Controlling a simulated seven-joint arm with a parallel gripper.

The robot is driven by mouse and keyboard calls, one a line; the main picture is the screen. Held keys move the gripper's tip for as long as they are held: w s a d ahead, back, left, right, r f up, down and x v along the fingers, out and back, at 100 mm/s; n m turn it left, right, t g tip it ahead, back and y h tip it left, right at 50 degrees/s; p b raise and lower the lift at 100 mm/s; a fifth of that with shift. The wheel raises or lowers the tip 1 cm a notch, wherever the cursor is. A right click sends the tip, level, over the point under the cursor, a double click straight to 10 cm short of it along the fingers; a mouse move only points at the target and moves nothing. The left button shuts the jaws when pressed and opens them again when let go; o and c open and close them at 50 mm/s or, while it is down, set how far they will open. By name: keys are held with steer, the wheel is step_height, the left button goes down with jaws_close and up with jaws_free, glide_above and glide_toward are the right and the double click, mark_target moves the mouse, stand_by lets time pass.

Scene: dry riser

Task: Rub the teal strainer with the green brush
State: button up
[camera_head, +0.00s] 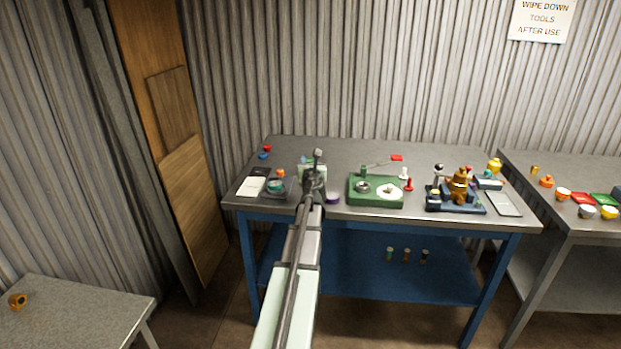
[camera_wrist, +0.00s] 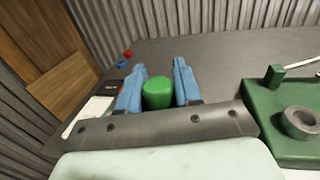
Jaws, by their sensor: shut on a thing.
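My gripper (camera_wrist: 159,78) has its two blue fingers closed on either side of a green rounded piece (camera_wrist: 158,95), which looks like the green brush's handle. The brush's bristles are hidden from both views. In the head view my gripper (camera_head: 305,163) is over the left part of the blue-legged table, partly hidden by my own arm. A teal round thing, which looks like the teal strainer (camera_head: 275,186), lies in a dark tray to the left of my gripper. My gripper appears apart from it. The strainer cannot be made out in the wrist view.
A green base with round parts (camera_head: 354,199) stands right of my arm. A purple round thing (camera_head: 333,198) is close to the arm. A white pad (camera_head: 250,187) lies left of the strainer. Red and blue small pieces (camera_head: 264,154) sit at the back left. The table's back middle is mostly clear.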

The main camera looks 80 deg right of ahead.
steer(key=w+d+r+n+t+y, duration=0.2)
steer(key=w+d+r+n+t, duration=0.25)
steer(key=d, duration=0.45)
steer(key=shift+w+a+f+n+t+y, duration=0.35)
steer(key=shift+w+f+n+t+y, duration=0.4)
steer(key=shift+w+f+t, duration=0.7)
steer(key=shift+w+a+f+n+t+y, duration=0.35)
steer(key=shift+w+f+n+t+y, duration=0.45)
steer(key=shift+f, duration=1.2)
steer(key=shift+w+a+f+n+t+y, duration=0.4)
steer(key=shift+w+f+t+y, duration=0.55)
steer(key=shift+w+f, duration=0.85)
steer(key=shift+f, duration=0.6)
steer(key=shift+w+a, duration=0.2)
steer(key=shift+w, duration=1.1)
steer(key=shift+w+a, duration=0.2)
steer(key=shift+w, duration=1.1)
steer(key=shift+s+d, duration=0.25)
steer(key=shift+s, duration=1.25)
steer(key=shift+s+d, duration=0.2)
steer(key=shift+s, duration=1.25)
step_height(320, 180, up, 8)
steer(key=shift+w, duration=0.1)
